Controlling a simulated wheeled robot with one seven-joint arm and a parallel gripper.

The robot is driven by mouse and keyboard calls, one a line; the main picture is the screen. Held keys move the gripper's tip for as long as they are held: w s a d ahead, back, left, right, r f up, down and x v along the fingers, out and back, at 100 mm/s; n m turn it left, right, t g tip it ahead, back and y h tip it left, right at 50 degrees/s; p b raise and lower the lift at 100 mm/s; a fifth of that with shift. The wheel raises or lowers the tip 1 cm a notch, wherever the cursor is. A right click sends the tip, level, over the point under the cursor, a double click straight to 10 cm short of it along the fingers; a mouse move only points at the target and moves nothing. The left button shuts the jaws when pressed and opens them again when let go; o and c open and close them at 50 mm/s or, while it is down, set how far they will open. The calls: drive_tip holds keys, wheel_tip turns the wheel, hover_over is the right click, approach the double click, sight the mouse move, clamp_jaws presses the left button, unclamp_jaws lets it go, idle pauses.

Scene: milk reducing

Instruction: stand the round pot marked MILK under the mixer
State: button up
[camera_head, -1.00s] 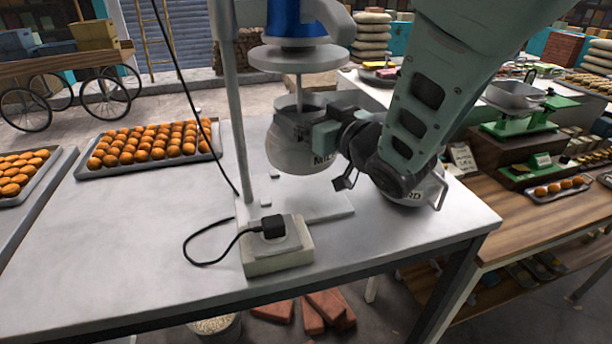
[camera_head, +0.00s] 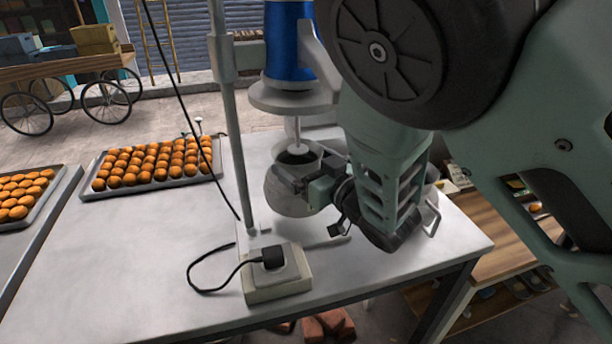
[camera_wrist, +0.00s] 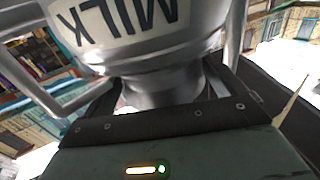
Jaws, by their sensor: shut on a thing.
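The round metal pot marked MILK (camera_head: 285,200) is under the mixer (camera_head: 292,45), with its open mouth below the mixer's disc. The mixer's thin white shaft points down to the pot's mouth; I cannot tell how deep its tip sits. My gripper (camera_head: 296,182) is shut on the pot from the right. In the wrist view the MILK lettering shows on the pot (camera_wrist: 200,42), and the jaws (camera_wrist: 165,97) flank its narrow neck. The pot is near the pale base plate (camera_head: 333,238); I cannot tell whether its bottom touches it.
The mixer's upright pole (camera_head: 232,150) stands left of the pot. A switch box (camera_head: 278,282) with a black cable lies in front. A tray of orange-brown buns (camera_head: 155,165) is at the left. Another pot's handle (camera_head: 432,217) shows behind my arm. The table's left middle is clear.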

drive_tip(key=shift+f+p, duration=0.7)
drive_tip(key=shift+f, duration=1.3)
drive_tip(key=o, duration=1.7)
drive_tip(key=shift+r, duration=0.15)
drive_tip(key=shift+s+d, duration=0.2)
drive_tip(key=p+v, duration=0.2)
drive_tip(key=v, duration=0.9)
drive_tip(key=shift+s+d, duration=0.1)
drive_tip(key=shift+s, duration=0.15)
